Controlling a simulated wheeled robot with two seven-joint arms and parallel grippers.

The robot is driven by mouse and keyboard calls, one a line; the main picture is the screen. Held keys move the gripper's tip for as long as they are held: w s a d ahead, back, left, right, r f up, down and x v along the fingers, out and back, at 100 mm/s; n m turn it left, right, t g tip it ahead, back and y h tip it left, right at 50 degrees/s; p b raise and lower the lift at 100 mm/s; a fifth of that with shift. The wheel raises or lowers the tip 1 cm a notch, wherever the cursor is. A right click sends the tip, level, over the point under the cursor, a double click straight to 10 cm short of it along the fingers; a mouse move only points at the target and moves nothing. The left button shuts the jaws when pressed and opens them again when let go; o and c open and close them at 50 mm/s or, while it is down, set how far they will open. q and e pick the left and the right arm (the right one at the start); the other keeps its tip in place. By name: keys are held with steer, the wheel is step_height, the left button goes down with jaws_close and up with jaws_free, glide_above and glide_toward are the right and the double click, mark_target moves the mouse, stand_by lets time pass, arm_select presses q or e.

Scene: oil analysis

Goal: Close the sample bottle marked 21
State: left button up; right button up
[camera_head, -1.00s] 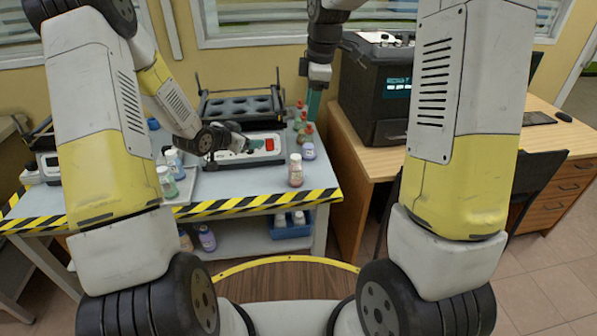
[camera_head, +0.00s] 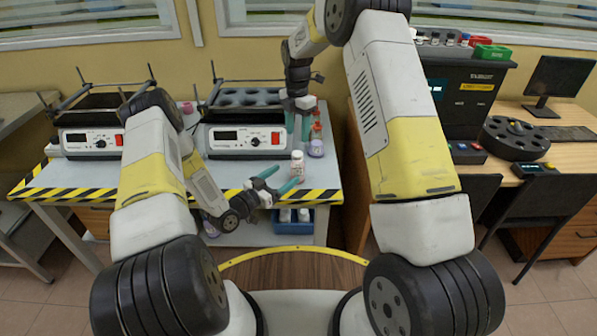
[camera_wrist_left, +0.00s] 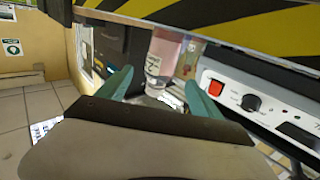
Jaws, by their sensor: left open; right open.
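A small bottle with pinkish contents and a white label (camera_head: 297,164) stands upright near the striped front edge of the table. In the left wrist view the bottle (camera_wrist_left: 165,55) appears inverted, beyond and between the fingers. Its label is too small to read surely, and I cannot tell whether its mouth is covered. My left gripper (camera_head: 278,180) is open and empty, just in front of the bottle at the table edge; its teal fingers show in the left wrist view (camera_wrist_left: 160,92). My right gripper (camera_head: 299,120) is open, pointing down behind the bottle, close to the red-capped bottles (camera_head: 316,130).
A purple bottle (camera_head: 316,148) stands right of the pinkish one. A shaker (camera_head: 247,139) with a dark rack stands behind, another shaker (camera_head: 90,141) at left. A blue bin (camera_head: 292,222) is below the table. The table's middle front is clear.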

mark_target(292, 169)
arm_select(q)
steer(key=shift+x, duration=3.9)
jaws_close()
